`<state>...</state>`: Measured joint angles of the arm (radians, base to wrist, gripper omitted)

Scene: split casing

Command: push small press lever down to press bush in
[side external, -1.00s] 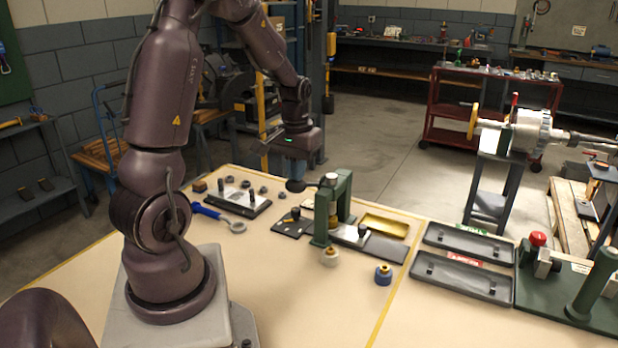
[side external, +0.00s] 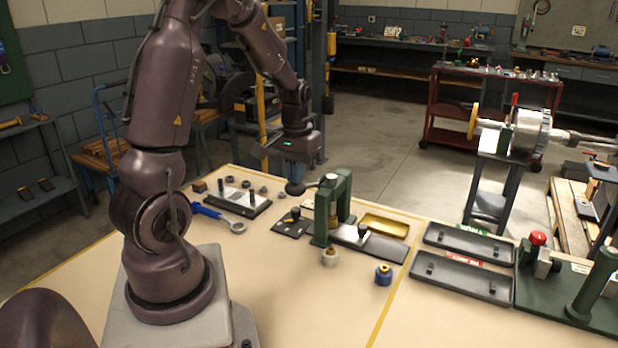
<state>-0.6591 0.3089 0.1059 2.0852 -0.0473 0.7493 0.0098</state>
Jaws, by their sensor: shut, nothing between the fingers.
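The small press (side external: 342,205) is a green frame standing on the table. Its lever (side external: 312,186) reaches left from the press head and ends in a dark ball knob (side external: 295,188). The lever looks close to level. My gripper (side external: 297,164) is just above the knob, pointing down. Its fingers are small and dark here, and it appears shut with nothing held. I cannot tell whether it touches the knob. A brass-coloured part (side external: 333,219) shows inside the press frame. The bush cannot be made out clearly.
A dark plate with black knobs (side external: 292,225) lies left of the press, a yellow tray (side external: 385,225) right of it. A white-and-brass piece (side external: 330,257) and a blue one (side external: 383,275) stand in front. A blue-handled wrench (side external: 218,218) lies left. Two dark trays (side external: 465,275) sit right.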

